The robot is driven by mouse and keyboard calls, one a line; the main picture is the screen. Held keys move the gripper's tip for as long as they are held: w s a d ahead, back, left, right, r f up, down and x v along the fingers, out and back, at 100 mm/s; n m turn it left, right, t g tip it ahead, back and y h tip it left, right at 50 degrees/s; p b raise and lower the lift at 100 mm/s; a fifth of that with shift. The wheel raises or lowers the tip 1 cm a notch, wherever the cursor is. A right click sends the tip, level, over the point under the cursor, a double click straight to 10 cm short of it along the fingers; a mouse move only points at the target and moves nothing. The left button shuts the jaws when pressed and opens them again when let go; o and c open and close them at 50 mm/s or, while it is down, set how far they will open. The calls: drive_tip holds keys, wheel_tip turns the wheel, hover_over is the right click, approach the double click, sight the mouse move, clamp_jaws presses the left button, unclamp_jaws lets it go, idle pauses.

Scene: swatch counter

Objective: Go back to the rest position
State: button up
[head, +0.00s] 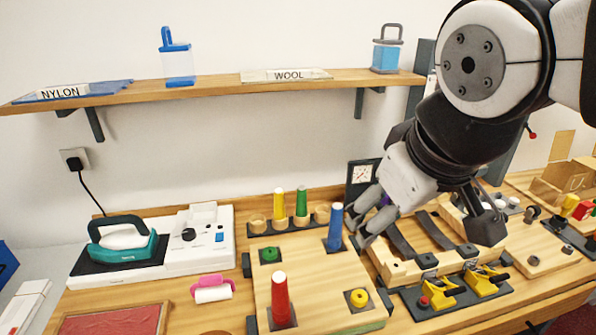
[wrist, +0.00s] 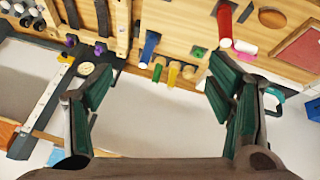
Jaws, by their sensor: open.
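My gripper (head: 362,222) is in the right half of the head view, above the counter, close to the tall blue peg (head: 335,228). In the wrist view my gripper (wrist: 152,95) has its two dark green fingers spread wide apart with nothing between them. The gripper is open and empty. The blue peg also shows in the wrist view (wrist: 149,46), beyond the fingertips. Whether a finger touches anything cannot be told.
A wooden board bears the blue peg and a red peg (head: 280,301). Yellow (head: 279,204) and green (head: 301,202) pegs stand behind it. An iron (head: 122,240) stands left. Yellow clamps (head: 440,294) sit right.

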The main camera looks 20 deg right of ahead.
drive_tip(key=s, duration=0.1)
drive_tip(key=s+a+f+m+y, duration=0.1)
drive_tip(key=a+m, duration=0.1)
drive_tip(key=shift+s+f, duration=0.25)
drive_tip(key=shift+s, duration=0.15)
